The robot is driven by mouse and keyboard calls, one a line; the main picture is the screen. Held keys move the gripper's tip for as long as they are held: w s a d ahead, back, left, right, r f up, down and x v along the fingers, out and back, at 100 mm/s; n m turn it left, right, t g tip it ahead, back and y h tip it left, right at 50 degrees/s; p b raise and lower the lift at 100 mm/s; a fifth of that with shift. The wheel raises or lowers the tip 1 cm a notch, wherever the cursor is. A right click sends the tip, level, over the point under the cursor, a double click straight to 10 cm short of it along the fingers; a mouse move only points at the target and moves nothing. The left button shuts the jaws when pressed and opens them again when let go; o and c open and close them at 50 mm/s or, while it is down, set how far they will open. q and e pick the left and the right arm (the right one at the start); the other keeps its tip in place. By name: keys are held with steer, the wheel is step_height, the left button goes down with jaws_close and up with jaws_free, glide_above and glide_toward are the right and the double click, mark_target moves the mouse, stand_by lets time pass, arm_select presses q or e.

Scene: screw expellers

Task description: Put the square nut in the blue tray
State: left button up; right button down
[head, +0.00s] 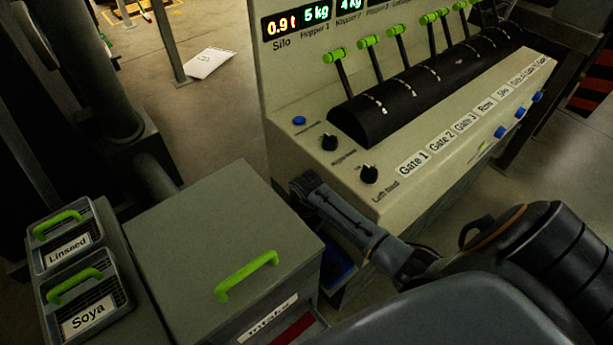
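I see no square nut in the head view. A small piece of a blue object (337,266) shows low between the grey cabinet and the control console, partly hidden by my arm; I cannot tell whether it is the blue tray. My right arm comes in from the lower right, and its gripper end (305,190) is in front of the console's lower left corner, beside the grey cabinet. I cannot make out its fingers or anything held in them. My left gripper is out of view.
The control console (430,190) with several green-handled levers fills the upper right. A grey cabinet (190,225) with a green handle (247,276) stands at lower centre-left. The Linseed bin (66,238) and Soya bin (82,300) are left of it. Floor shows behind, with a white sheet (208,63).

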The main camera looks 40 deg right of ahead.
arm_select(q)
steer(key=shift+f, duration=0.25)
arm_select(e)
steer(key=shift+w+f, duration=0.1)
steer(key=shift+f, duration=0.15)
steer(key=shift+f, duration=0.1)
steer(key=shift+f, duration=0.1)
steer(key=c, duration=1.1)
jaws_free()
arm_select(q)
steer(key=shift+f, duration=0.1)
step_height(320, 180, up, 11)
steer(key=p, duration=1.1)
arm_select(e)
step_height(320, 180, up, 12)
steer(key=shift+r, duration=0.25)
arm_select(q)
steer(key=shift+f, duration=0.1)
